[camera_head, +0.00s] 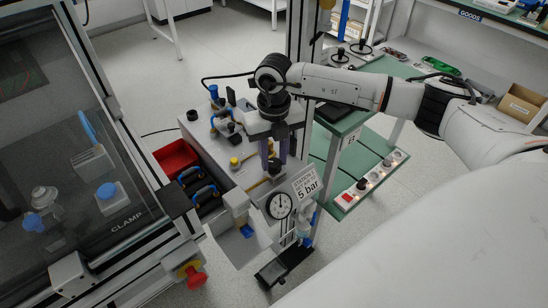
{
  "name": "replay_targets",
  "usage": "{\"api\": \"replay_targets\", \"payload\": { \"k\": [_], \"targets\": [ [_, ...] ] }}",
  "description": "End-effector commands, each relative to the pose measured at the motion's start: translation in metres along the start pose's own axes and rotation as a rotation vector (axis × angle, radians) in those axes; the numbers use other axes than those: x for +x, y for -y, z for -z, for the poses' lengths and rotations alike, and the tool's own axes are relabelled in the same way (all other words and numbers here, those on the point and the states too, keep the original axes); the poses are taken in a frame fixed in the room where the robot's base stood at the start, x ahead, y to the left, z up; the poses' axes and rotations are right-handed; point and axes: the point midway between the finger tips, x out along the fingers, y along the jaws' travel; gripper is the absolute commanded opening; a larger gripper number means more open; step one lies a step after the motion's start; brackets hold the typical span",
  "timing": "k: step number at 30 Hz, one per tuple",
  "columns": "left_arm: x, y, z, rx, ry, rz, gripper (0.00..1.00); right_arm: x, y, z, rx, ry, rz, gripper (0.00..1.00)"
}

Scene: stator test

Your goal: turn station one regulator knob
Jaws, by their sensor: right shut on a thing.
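My right arm comes in from the right. Its gripper (274,161) points down at the station one regulator, above the round pressure gauge (279,205). The gripper is shut on the dark regulator knob (274,168), which is mostly hidden between the fingers. The gauge has a dark face with a pale dial; its reading is too small to tell. A white sign (306,185) reading "STATION 1" and "5 bar" stands right of the gauge. My left gripper is not in view.
A glass-fronted clamp enclosure (122,220) fills the left, with a red and yellow emergency stop (195,277) at its corner. A red bin (176,157) and blue-handled tools lie left of the regulator. A green bench (372,158) with switches stands right.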

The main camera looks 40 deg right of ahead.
Motion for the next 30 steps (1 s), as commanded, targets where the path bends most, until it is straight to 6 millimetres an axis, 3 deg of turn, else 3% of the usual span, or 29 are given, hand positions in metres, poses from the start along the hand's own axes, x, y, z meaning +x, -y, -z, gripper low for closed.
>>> {"api": "replay_targets", "payload": {
  "k": [7, 18, 19, 22, 30],
  "targets": [
    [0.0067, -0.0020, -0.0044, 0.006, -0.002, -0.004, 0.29, 0.0008, -0.0003, -0.0003, -0.245, 0.002, -0.001, 0.07],
    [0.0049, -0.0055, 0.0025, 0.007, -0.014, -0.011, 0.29, -0.0009, -0.0004, -0.0003, -0.289, 0.002, 0.000, 0.07],
    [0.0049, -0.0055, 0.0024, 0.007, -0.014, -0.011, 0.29, -0.0009, -0.0004, -0.0004, -0.289, 0.002, 0.000, 0.31],
    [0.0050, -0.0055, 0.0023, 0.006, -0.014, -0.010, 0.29, -0.0009, -0.0004, -0.0004, -0.288, 0.002, 0.000, 0.48],
    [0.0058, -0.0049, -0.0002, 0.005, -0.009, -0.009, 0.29, -0.0007, -0.0004, -0.0002, -0.287, 0.001, 0.000, 0.48]
  ]
}}
